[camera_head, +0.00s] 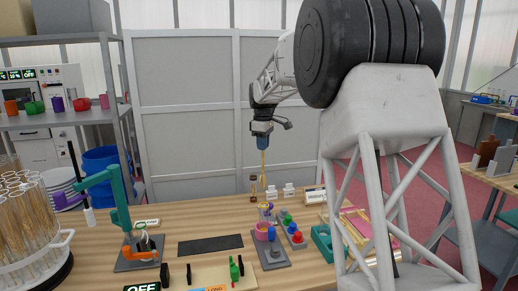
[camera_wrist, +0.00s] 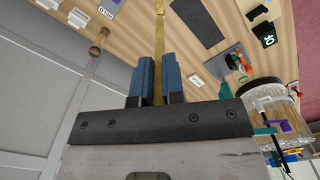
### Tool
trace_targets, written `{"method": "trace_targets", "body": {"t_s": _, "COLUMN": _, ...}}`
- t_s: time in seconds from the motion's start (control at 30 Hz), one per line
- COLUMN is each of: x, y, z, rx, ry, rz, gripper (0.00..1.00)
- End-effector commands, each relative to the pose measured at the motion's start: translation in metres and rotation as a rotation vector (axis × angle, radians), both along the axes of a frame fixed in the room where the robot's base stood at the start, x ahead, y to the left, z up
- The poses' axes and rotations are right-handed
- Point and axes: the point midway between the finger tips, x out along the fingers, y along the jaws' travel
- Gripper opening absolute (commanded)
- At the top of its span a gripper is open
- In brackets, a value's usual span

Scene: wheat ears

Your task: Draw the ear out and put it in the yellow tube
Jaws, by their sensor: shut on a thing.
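My gripper (camera_head: 263,147) hangs above the back part of the wooden table, pointing down. Its blue fingers are shut on a thin yellow ear (camera_head: 263,168), which hangs roughly upright below them. In the wrist view the ear (camera_wrist: 159,38) runs out from between the fingertips (camera_wrist: 157,72). Its lower end comes down near a small purple and yellow item (camera_head: 267,208); I cannot tell whether it is inside it or in front of it. A rack of clear tubes with straw-coloured ears (camera_head: 22,225) stands at the left. I cannot make out which thing is the yellow tube.
A pink cup (camera_head: 262,231) stands on a dark plate, beside a strip of coloured knobs (camera_head: 291,229). A brown hourglass-like object (camera_head: 253,188) stands behind. A teal stand (camera_head: 119,205) rises at the left.

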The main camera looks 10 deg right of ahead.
Motion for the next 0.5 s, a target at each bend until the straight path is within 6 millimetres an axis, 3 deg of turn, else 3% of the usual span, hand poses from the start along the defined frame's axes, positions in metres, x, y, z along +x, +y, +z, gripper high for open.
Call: {"method": "trace_targets", "body": {"t_s": 0.5, "x": -0.0011, "y": -0.005, "z": 0.0043, "rx": 0.0, "ry": 0.004, "rz": 0.067, "gripper": 0.0}}
